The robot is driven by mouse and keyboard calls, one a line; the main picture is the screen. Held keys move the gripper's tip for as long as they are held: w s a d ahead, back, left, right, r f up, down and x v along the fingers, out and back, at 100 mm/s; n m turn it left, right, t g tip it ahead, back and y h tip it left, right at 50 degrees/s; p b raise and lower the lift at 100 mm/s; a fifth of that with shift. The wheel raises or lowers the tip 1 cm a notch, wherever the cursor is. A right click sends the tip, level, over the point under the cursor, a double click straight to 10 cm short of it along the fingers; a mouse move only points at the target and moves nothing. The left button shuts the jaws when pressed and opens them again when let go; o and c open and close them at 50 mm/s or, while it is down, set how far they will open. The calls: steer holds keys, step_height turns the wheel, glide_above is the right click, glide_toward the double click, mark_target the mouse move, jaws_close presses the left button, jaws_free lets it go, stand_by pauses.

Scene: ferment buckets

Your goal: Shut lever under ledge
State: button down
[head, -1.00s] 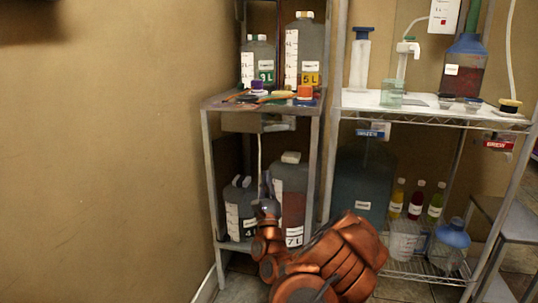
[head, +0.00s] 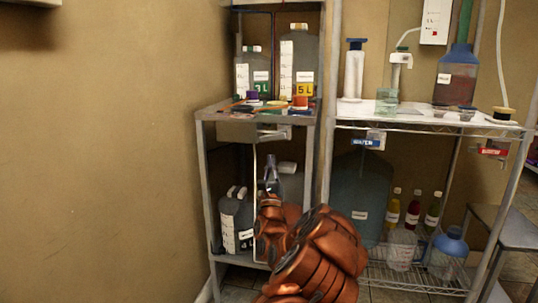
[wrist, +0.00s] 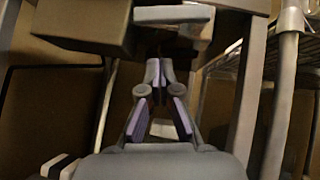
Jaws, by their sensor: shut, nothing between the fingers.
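Under the ledge of the left metal rack (head: 207,116) hangs a grey box (head: 236,131), with a pale lever (head: 274,133) at its right side. In the wrist view the lever (wrist: 174,14) shows as a light grey bar at the top, beside the box (wrist: 85,22). My gripper (head: 271,162) is below the lever, pointing up, and its fingers look apart from it. In the wrist view my gripper (wrist: 157,70) has its fingertips together with nothing between them, just under the bar. Whether the lever is open or shut I cannot tell.
Bottles and small items sit on the ledge above. A thin pale tube (head: 256,185) hangs below the box. A wire rack (head: 430,126) stands right.

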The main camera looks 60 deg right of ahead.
mark_target(273, 137)
steer(key=shift+w+r+b, duration=0.2)
steer(key=shift+r+b, duration=0.15)
steer(key=shift+r, duration=0.65)
steer(key=shift+w+r+b, duration=0.2)
steer(key=shift+r+b, duration=0.1)
steer(key=shift+r, duration=0.65)
